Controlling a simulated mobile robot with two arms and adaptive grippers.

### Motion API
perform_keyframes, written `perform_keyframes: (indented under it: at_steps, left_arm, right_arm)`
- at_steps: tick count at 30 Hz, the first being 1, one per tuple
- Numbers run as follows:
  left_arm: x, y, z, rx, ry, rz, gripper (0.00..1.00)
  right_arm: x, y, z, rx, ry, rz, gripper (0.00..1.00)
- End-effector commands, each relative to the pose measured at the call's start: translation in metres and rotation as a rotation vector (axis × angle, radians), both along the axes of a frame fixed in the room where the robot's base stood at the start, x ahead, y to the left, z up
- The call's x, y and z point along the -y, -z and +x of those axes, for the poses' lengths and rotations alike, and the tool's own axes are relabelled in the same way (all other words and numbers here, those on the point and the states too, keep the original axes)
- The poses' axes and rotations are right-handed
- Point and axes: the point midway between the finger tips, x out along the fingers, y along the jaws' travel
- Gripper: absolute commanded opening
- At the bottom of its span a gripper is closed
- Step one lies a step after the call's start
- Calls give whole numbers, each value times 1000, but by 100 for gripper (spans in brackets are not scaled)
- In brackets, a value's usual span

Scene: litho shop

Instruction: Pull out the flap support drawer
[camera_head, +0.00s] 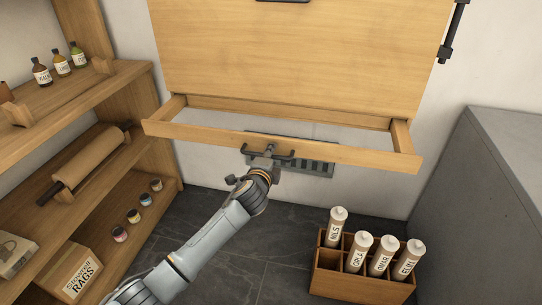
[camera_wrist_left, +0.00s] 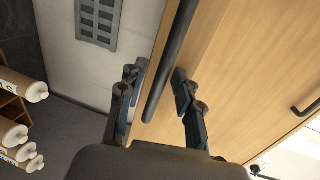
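The flap support drawer is an open wooden frame below the cabinet's large flap (camera_head: 290,60). Its front rail (camera_head: 350,157) stands out from the cabinet, with side rails reaching back. A dark bar handle (camera_head: 284,158) sits at the middle of the rail; it also shows in the left wrist view (camera_wrist_left: 169,62). My left gripper (camera_head: 268,160) is at the handle. In the left wrist view its two fingers (camera_wrist_left: 159,80) are open, one on each side of the bar, with gaps visible. The arm hides part of the handle in the head view. My right gripper is not in view.
A wooden shelf (camera_head: 110,88) with bottles, a roller and small jars stands at the left. A wooden crate (camera_head: 360,285) with several labelled tubes is on the floor at the right. A grey block (camera_head: 490,190) stands far right. A grey vent (camera_head: 315,168) is behind the drawer.

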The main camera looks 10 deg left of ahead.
Motion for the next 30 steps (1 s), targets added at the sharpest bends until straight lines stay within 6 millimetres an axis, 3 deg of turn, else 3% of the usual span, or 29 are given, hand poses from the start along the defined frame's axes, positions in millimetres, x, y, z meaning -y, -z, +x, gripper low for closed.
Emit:
perform_keyframes:
  at_steps: [11, 24, 30]
  left_arm:
    - [0, -1, -13, -1, 1, 0, 33]
    - [-3, -17, -88, -1, 1, 0, 33]
    - [-3, -22, -111, 0, 1, -1, 33]
  right_arm:
    - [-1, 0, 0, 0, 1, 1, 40]
    - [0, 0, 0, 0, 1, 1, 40]
    - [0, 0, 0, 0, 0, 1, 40]
